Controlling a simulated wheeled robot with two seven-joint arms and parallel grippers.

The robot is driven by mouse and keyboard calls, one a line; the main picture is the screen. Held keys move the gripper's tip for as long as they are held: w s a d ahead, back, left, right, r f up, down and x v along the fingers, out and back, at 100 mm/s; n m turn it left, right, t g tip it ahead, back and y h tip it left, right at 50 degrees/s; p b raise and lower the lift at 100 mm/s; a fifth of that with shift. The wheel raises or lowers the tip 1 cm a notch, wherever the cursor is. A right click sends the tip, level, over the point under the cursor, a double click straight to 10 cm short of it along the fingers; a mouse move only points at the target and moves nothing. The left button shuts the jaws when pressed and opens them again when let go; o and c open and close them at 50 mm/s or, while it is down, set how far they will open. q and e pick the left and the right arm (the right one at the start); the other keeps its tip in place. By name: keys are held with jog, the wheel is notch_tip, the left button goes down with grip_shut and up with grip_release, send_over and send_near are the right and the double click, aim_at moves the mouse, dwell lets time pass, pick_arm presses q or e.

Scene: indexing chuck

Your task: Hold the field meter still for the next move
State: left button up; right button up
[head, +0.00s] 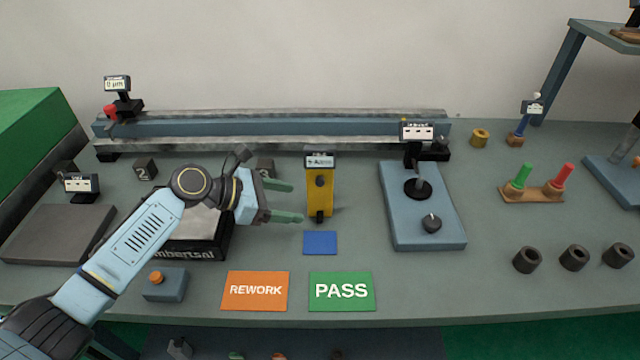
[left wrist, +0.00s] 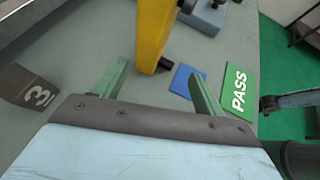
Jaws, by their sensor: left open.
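The yellow field meter (head: 319,200) stands upright on the bench, with a small display on top and a dark knob on its front. My left gripper (head: 297,202) is open, just left of the meter, with its two green fingers pointing at it. A gap shows between fingertips and meter in the head view. In the left wrist view the meter (left wrist: 152,38) rises ahead, between the lines of the spread fingers (left wrist: 158,75); its top is cut off. Nothing is between the fingers. My right gripper does not show.
A blue pad (head: 320,243) lies in front of the meter, with REWORK (head: 255,291) and PASS (head: 341,291) cards nearer the edge. A blue fixture (head: 440,220) stands right. A long rail (head: 270,127) runs behind. A black-sided box (head: 190,252) sits under my left arm.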

aim_at(315, 206)
pick_arm(q)
jog(key=b+x, duration=0.2)
jog(key=x, duration=0.1)
jog(key=shift+f, duration=0.2)
jog(key=x, duration=0.2)
jog(key=shift+w+d, duration=0.1)
jog(key=shift+d, duration=0.3)
jog(key=shift+x, duration=0.75)
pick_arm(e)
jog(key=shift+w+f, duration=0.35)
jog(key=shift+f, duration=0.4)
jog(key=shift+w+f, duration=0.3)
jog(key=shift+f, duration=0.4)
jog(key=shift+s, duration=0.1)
pick_arm(q)
jog(key=c, duration=0.5)
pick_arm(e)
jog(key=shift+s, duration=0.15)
pick_arm(q)
jog(key=shift+o, duration=0.2)
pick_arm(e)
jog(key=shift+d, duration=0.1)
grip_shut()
